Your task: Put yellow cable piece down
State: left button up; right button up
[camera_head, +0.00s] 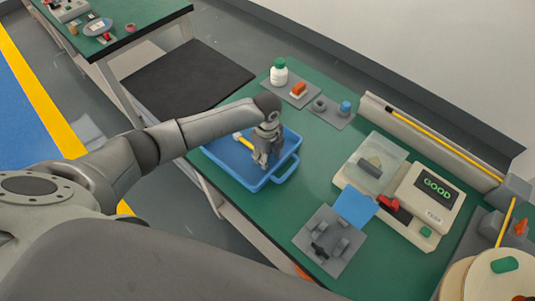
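The yellow cable piece (241,141) shows as a short yellow bit just left of my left gripper, inside the blue tray (223,162). My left gripper (261,163) points down into the tray. Its fingers are small and partly hidden, so I cannot tell whether they are open or shut, or whether they touch the yellow piece. My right gripper is not in view.
The tray stands on the green table (300,170). A tester (431,195) reading GOOD, a grey fixture plate (330,242) and a white bottle (279,72) stand around it. A yellow cable (430,135) runs along a rail at the back.

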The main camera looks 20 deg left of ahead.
pick_arm(q)
jog(key=shift+r, duration=0.2)
notch_tip(320, 180, up, 12)
jog(key=shift+b, duration=0.35)
jog(key=shift+s+f, duration=0.1)
jog(key=shift+s, duration=0.05)
dwell(0.4)
